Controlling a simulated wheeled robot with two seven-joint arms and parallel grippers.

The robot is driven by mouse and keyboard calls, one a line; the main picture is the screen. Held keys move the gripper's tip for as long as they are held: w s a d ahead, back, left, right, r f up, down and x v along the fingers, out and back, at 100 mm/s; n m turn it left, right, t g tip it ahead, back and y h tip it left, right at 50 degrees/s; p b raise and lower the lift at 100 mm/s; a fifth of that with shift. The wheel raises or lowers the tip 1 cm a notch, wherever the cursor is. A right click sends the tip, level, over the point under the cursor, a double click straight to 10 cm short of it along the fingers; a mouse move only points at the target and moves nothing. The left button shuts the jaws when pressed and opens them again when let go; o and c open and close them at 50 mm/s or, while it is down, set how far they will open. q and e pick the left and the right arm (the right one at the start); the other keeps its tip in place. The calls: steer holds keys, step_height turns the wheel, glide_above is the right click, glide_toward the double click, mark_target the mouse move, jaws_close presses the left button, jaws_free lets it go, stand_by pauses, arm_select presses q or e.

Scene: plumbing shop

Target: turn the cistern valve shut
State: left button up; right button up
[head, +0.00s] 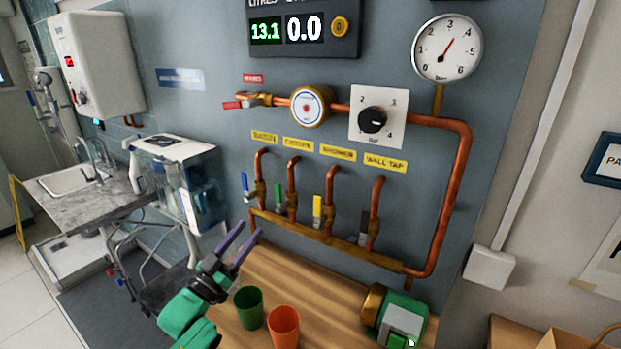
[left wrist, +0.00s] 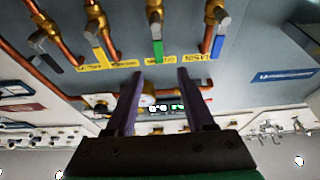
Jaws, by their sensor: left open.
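The cistern valve is the second from the left on the pipe manifold; its green lever (head: 279,197) hangs in line with its copper pipe, under a yellow label (head: 299,145). In the left wrist view the green lever (left wrist: 157,47) appears upside down, between the lines of my fingers and beyond their tips. My left gripper (head: 250,231) is open and empty, below and left of the green lever in the head view. Its two purple fingers also show in the left wrist view (left wrist: 160,76). They appear apart from the lever. My right gripper is not in view.
A green cup (head: 249,306) and an orange cup (head: 283,326) stand on the wooden bench below, beside a green pump (head: 402,318).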

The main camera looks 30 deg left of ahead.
mark_target(276, 190)
arm_select(q)
steer(key=p+x, duration=0.1)
steer(key=x, duration=0.3)
steer(key=r+p+x, duration=0.1)
steer(key=x, duration=0.3)
steer(key=p+x, duration=0.1)
steer(key=x, duration=0.3)
steer(key=shift+s+d+r, duration=0.2)
steer(key=shift+s+r, duration=0.05)
steer(key=shift+r, duration=0.15)
steer(key=shift+x, duration=1.05)
steer(key=shift+d+f, duration=0.1)
jaws_close()
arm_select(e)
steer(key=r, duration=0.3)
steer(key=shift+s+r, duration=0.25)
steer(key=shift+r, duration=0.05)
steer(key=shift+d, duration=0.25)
